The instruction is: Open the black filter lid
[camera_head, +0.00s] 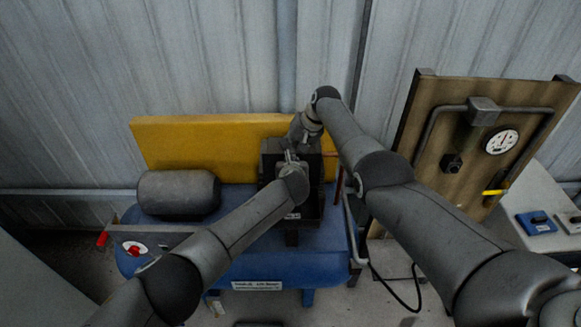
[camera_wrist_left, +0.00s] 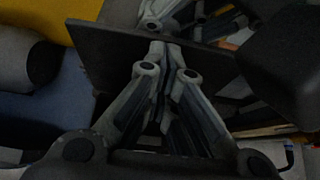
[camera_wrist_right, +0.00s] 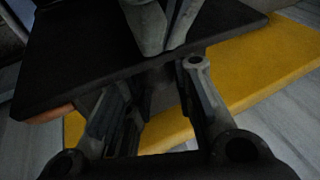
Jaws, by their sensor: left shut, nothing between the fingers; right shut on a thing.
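The black filter box (camera_head: 267,178) stands on the blue compressor tank, partly covered by my arms in the head view. Its black lid shows as a flat dark panel in the left wrist view (camera_wrist_left: 105,60) and in the right wrist view (camera_wrist_right: 65,50); its exact angle is hard to tell. My right gripper (camera_head: 297,142) is shut on the lid's edge, with its fingers spread around it in the right wrist view (camera_wrist_right: 160,85). My left gripper (camera_head: 288,157) is shut and empty, its fingertips close together at the lid's edge in the left wrist view (camera_wrist_left: 162,55).
A yellow panel (camera_head: 190,140) stands behind the blue tank (camera_head: 300,262). A dark cylindrical motor (camera_head: 178,193) sits left of the box. A brown board with a gauge (camera_head: 445,135) stands at right. Corrugated wall (camera_head: 220,60) closes the back.

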